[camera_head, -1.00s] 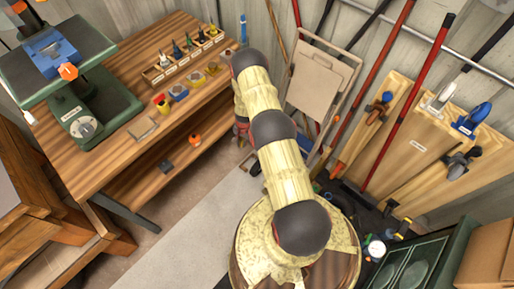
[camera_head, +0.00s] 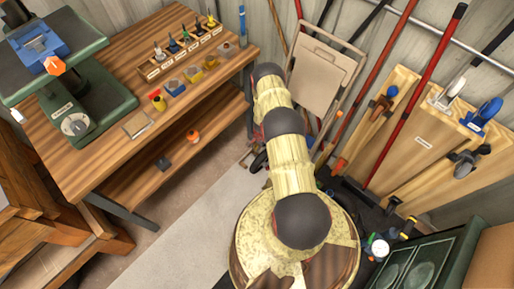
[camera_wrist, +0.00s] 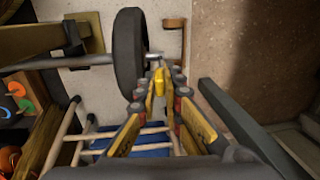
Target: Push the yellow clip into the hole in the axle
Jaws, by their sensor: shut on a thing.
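In the wrist view, my gripper (camera_wrist: 162,88) is shut on the small yellow clip (camera_wrist: 159,80), which stands up between its fingertips. A black wheel (camera_wrist: 130,50) is just left of and beyond the fingertips. The grey axle (camera_wrist: 80,61) runs sideways through the wheel, and its short end (camera_wrist: 154,58) shows right of the wheel, close above the clip in the picture. I cannot make out the hole or tell whether the clip touches the axle. In the head view my arm hides the gripper and clip; part of the dark wheel (camera_head: 259,162) shows beside the arm.
A wooden pole frame with blue cloth (camera_wrist: 150,152) lies below the gripper in the wrist view, and a dark bar (camera_wrist: 240,120) is at right. In the head view, a wooden workbench (camera_head: 110,160) stands left and a folded chair (camera_head: 322,72) leans behind the arm.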

